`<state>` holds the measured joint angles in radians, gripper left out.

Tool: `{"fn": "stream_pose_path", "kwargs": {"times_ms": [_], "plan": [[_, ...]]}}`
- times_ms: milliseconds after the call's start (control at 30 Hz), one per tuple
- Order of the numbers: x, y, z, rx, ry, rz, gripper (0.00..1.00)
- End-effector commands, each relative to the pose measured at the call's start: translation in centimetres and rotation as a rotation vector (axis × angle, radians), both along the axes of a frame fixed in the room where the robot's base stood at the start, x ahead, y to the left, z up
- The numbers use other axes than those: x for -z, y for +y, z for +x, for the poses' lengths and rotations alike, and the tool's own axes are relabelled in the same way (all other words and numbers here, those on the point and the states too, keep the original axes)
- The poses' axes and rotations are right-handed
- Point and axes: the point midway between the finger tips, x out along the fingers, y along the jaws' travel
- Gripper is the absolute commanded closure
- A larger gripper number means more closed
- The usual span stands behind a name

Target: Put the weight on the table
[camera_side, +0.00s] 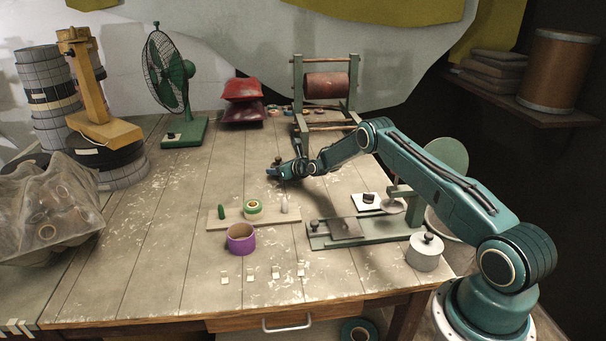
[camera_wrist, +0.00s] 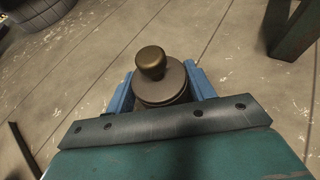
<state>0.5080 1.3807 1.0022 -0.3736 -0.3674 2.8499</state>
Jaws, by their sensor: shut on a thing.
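My gripper (camera_side: 274,174) is shut on the weight (camera_wrist: 158,82), low over the middle of the wooden table (camera_side: 200,180). In the wrist view the weight is a dark, round disc-shaped piece with a rounded bronze knob on top. It sits between the blue jaws of my gripper (camera_wrist: 160,92), knob up. In the side view the weight (camera_side: 278,161) is small and mostly hidden by the jaws. I cannot tell whether its underside touches the table.
A board with a green tape roll (camera_side: 253,207), a purple roll (camera_side: 241,238) and a green metal fixture (camera_side: 340,232) lie in front. A grey knobbed canister (camera_side: 425,252) stands at the right edge. A green fan (camera_side: 170,85) stands behind left. The tabletop left of my gripper is clear.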

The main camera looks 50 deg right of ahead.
Motion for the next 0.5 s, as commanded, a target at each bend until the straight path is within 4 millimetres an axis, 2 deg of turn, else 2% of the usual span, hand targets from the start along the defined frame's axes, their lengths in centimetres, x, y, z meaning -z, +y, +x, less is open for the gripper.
{"fn": "stream_pose_path", "kwargs": {"times_ms": [167, 500], "plan": [[0.99, -0.04, 0.07, 0.001, -0.005, -0.002, 0.81], [1.12, -0.03, 0.07, 0.001, -0.005, -0.002, 0.81]]}}
